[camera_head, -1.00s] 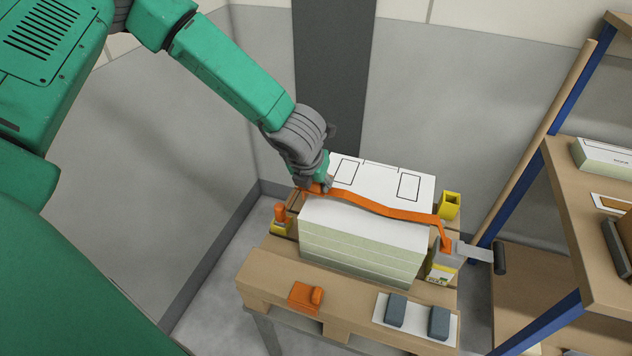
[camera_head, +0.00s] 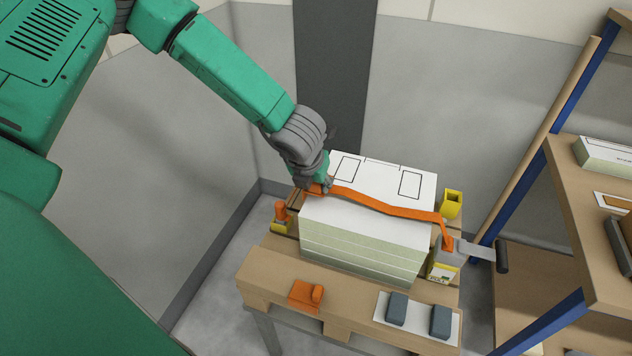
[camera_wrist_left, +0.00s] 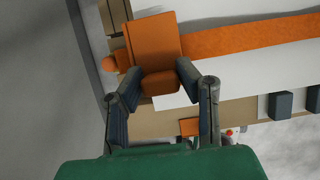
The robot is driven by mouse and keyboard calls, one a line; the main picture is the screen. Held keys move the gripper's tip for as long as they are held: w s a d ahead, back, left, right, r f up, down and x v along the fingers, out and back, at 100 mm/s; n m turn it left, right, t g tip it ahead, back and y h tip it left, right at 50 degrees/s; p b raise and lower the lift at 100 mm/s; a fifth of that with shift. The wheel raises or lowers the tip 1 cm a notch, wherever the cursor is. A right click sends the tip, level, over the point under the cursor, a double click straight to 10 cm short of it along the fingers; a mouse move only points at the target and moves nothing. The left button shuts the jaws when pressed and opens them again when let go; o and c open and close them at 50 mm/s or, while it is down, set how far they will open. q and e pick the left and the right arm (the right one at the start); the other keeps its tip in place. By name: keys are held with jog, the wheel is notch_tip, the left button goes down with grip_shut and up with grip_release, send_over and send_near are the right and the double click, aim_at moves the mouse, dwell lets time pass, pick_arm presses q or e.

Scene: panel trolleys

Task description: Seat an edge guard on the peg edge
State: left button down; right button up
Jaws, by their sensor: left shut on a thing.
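An orange edge guard (camera_wrist_left: 155,40) is held by its tab between the fingers of my left gripper (camera_wrist_left: 160,82). In the head view my left gripper (camera_head: 318,187) is at the left edge of the white-topped panel stack (camera_head: 360,238), where the guard is mostly hidden. I cannot tell whether it sits flush on the edge. An orange strap (camera_head: 385,206) runs over the stack from there to the right side. The orange peg (camera_head: 281,211) stands at the stack's left. A second orange guard (camera_head: 304,294) lies on the pallet's front. My right gripper is out of view.
A grey ratchet with a handle (camera_head: 482,251) sticks out at the right of the stack, near a yellow corner block (camera_head: 451,204). Dark blocks on a white sheet (camera_head: 419,328) lie at the pallet's front right. A blue-framed shelf (camera_head: 565,319) stands at the right.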

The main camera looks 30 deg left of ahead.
pick_arm(q)
jog(key=shift+f+b, duration=1.35)
jog(key=shift+f, duration=0.35)
jog(key=c, duration=1.1)
grip_release()
jog(key=shift+p+v, duration=2.7)
jog(key=shift+v, duration=1.35)
